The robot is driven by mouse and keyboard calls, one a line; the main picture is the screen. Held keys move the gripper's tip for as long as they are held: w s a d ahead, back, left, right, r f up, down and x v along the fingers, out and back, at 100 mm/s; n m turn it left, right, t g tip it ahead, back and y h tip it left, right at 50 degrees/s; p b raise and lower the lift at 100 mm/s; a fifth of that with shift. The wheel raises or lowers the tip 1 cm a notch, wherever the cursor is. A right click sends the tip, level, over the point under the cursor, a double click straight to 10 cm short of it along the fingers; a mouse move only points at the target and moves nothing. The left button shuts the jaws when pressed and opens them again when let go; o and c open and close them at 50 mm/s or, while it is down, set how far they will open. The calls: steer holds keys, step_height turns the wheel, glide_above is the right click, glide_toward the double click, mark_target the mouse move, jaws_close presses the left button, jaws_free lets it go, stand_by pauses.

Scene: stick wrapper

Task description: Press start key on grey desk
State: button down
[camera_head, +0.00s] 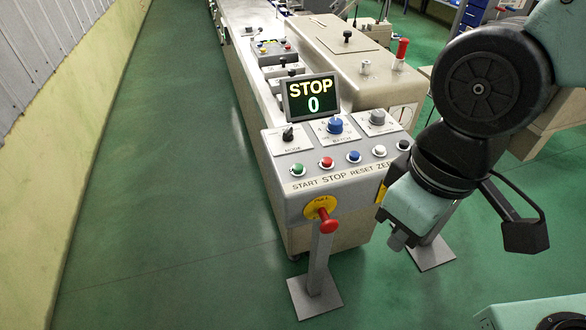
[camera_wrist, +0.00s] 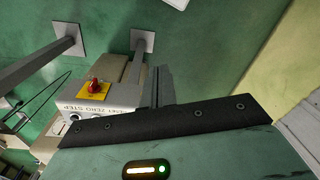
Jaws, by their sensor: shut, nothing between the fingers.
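The grey desk (camera_head: 335,180) is a sloped control panel with a row of round buttons. The green button (camera_head: 298,170) sits above the printed word START, at the left end of the row. Beside it are a red button (camera_head: 327,162) over STOP and a blue button (camera_head: 353,156) over RESET. My gripper (camera_head: 397,241) is shut and empty, in front of and to the right of the desk, apart from it. In the wrist view, my shut fingers (camera_wrist: 162,85) partly cover the desk (camera_wrist: 120,98), and the green button does not show.
A red mushroom knob (camera_head: 327,222) on a yellow disc sticks out of the desk's front. A display (camera_head: 311,97) reading STOP 0 stands behind the buttons. A red switch (camera_wrist: 95,86) on a yellow plate is near my fingers in the wrist view. Open green floor (camera_head: 170,200) lies left.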

steer(key=shift+w, duration=0.1)
steer(key=n+t+y+p, duration=0.5)
steer(key=n+y+p, duration=0.2)
steer(key=n+p, duration=0.6)
glide_above(303, 169)
steer(key=shift+r, duration=0.2)
steer(key=shift+f, duration=0.1)
step_height(303, 169, down, 8)
steer(key=b, duration=0.5)
steer(key=shift+b, duration=0.3)
steer(key=shift+f+b, duration=0.3)
steer(key=shift+b, duration=0.1)
steer(key=shift+f, duration=0.1)
steer(key=shift+f+b, duration=0.3)
steer(key=shift+b, duration=0.3)
